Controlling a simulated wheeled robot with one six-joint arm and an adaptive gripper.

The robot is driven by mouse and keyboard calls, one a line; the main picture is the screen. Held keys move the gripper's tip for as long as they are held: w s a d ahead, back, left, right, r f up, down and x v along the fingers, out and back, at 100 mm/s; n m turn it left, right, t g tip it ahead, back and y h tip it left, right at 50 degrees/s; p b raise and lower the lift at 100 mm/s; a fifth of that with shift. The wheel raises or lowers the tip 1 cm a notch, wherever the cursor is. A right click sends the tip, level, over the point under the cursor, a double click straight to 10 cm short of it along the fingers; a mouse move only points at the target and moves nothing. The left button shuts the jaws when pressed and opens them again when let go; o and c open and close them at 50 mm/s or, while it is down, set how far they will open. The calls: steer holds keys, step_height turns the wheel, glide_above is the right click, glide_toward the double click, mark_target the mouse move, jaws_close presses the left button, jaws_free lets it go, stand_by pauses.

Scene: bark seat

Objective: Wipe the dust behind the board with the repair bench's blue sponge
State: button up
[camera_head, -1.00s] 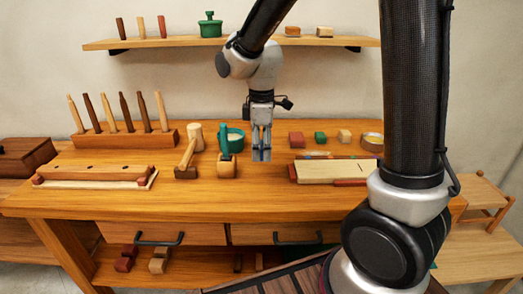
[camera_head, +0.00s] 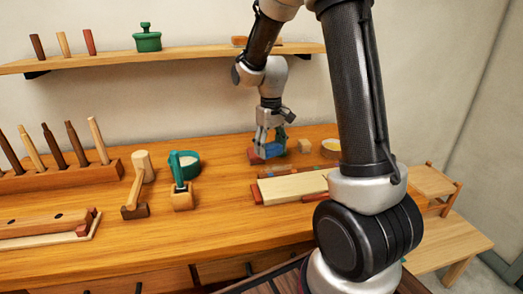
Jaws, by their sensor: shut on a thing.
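My gripper (camera_head: 268,146) is shut on the blue sponge (camera_head: 271,152), low over the back right of the bench. Whether the sponge touches the bench top, I cannot tell. The pale board (camera_head: 291,187) lies flat on the bench, in front of and below the gripper in the picture. A row of small coloured pieces (camera_head: 285,170) runs along the board's back edge. I cannot make out the dust. My arm hides the board's right end.
A red block (camera_head: 254,157), a green block (camera_head: 283,134) and a tan block (camera_head: 305,146) sit close around the gripper. A round tin (camera_head: 330,147) stands right of them. A shelf (camera_head: 110,60) hangs above.

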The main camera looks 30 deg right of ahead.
mark_target(270, 169)
steer(key=m, duration=0.1)
steer(key=w+m, duration=0.1)
steer(key=shift+d+r+m, duration=0.1)
steer(key=shift+d+m, duration=0.2)
steer(key=shift+m, duration=0.7)
steer(key=shift+f, duration=2.9)
steer(key=shift+f, duration=0.6)
